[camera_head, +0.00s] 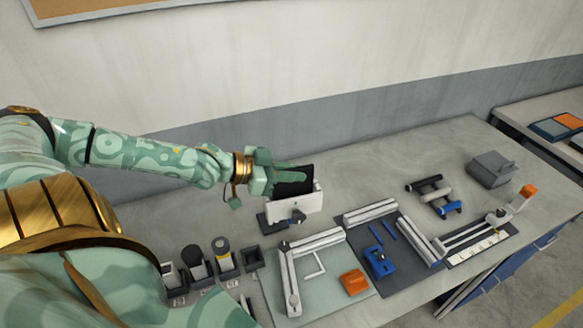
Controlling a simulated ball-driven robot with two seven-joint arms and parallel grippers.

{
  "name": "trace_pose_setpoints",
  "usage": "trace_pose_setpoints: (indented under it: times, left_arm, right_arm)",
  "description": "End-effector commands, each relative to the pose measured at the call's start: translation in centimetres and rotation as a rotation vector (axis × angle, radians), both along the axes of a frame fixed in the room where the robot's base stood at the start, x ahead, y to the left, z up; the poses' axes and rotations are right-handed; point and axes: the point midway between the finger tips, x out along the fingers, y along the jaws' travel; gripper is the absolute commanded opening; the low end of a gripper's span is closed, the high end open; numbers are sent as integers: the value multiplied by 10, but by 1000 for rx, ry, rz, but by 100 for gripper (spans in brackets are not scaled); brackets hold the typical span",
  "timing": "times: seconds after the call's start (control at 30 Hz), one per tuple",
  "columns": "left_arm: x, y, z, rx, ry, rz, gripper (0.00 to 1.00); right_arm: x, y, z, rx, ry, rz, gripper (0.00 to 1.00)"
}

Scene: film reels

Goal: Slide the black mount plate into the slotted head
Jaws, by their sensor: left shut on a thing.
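The black mount plate (290,189) stands tilted at the fingers of my left gripper (284,180), which is shut on it. The slotted head (296,205) is a light grey block with a dark knob at its front, on a dark base. The plate is directly above and behind the head's top edge. I cannot tell whether its lower edge is in the slot or just behind it. My right gripper is not in view.
To the right are a grey-green mat (322,281) with an orange block (354,282), a dark mat with a blue device (378,261), and several rollers (433,190). A grey box (491,169) stands at the far right. Several small dark holders (196,264) line the front left.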

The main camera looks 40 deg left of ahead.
Motion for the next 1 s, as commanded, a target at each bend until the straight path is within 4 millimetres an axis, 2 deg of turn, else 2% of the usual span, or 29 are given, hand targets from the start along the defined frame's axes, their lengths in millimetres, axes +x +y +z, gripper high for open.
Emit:
trace_pose_setpoints:
  times: [0.57, 0.6, 0.87, 1.0]
  left_arm:
    - [0, 0, -11, -2, -1, 0, 0]
    - [0, 0, -11, -2, -1, 0, 20]
    - [0, 0, -11, 0, 1, 0, 21]
    - [-3, 2, -8, 1, 2, 1, 21]
  right_arm:
    - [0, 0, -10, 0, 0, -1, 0]
    - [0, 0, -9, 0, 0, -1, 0]
    - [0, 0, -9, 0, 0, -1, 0]
    - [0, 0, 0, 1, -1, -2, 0]
